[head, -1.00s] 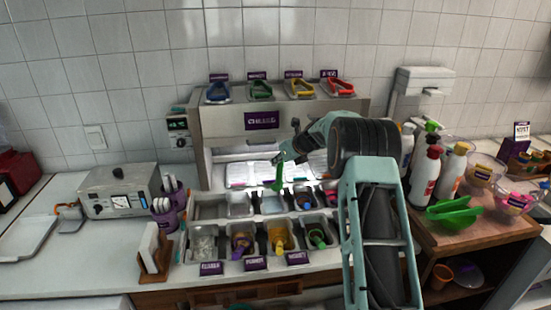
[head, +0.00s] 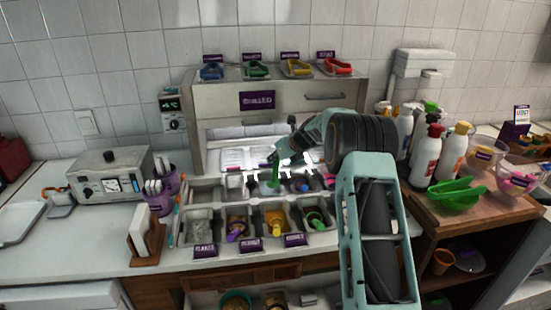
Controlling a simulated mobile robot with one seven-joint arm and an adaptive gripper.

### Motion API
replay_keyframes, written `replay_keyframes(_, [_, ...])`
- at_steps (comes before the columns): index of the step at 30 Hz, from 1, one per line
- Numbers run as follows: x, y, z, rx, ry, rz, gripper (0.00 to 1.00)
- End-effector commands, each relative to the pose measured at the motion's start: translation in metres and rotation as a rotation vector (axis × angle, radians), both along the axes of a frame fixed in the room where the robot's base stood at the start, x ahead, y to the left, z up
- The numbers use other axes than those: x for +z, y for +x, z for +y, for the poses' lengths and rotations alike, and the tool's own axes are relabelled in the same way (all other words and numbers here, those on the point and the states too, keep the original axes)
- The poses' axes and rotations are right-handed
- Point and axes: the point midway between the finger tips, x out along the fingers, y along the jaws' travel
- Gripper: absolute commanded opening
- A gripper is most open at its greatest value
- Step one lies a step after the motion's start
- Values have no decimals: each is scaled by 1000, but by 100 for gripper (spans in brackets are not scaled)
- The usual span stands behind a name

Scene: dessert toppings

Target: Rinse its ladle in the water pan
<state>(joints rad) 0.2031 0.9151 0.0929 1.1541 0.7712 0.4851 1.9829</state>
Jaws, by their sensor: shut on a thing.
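My gripper (head: 277,159) is shut on a green ladle (head: 274,175) and holds it upright, bowl down, over the topping station. The ladle's bowl is at a pale pan (head: 266,192) in the back row, which seems to be the water pan. I cannot tell whether the bowl is in water or just above it. The front row holds several topping pans, including one with a purple-handled ladle (head: 235,232), one with yellow contents (head: 275,222) and one with a green ladle (head: 315,219). My arm hides the station's right end.
Colored-handled tools, among them a red one (head: 337,67), lie on top of the chilled cabinet (head: 220,100). Bottles (head: 430,150) and green bowls (head: 457,194) stand on the right counter. A napkin holder (head: 146,240) stands to the left. The left counter (head: 80,240) has free room.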

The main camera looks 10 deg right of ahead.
Motion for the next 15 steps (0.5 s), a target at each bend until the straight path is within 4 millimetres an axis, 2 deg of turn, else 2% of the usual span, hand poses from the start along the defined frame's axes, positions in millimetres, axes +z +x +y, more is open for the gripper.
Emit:
replay_keyframes(1, [-8,0,0,0,0,0,0])
replay_keyframes(15, [-46,0,-1,-1,-1,0,0])
